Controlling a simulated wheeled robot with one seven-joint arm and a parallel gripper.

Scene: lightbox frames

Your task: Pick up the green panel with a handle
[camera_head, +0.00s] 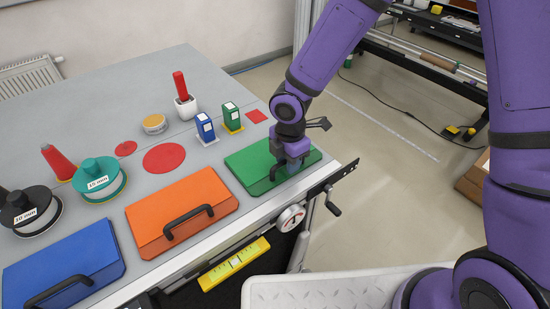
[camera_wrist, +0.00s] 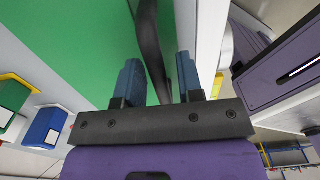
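The green panel (camera_head: 248,166) lies flat at the right front corner of the grey table; it also fills the upper left of the wrist view (camera_wrist: 70,35). Its black handle (camera_wrist: 150,40) runs between my two blue fingers in the wrist view. My gripper (camera_head: 285,172) is low over the panel in the head view and hides most of the handle. In the wrist view my gripper (camera_wrist: 159,70) is open, with a finger on each side of the handle and gaps visible. The panel appears to rest on the table.
An orange panel (camera_head: 158,217) and a blue panel (camera_head: 75,256) lie to the left. Behind the green panel stand a green block (camera_head: 231,116) and a blue block (camera_head: 205,127). The table's front edge carries a gauge (camera_head: 291,218) and a crank (camera_head: 333,206).

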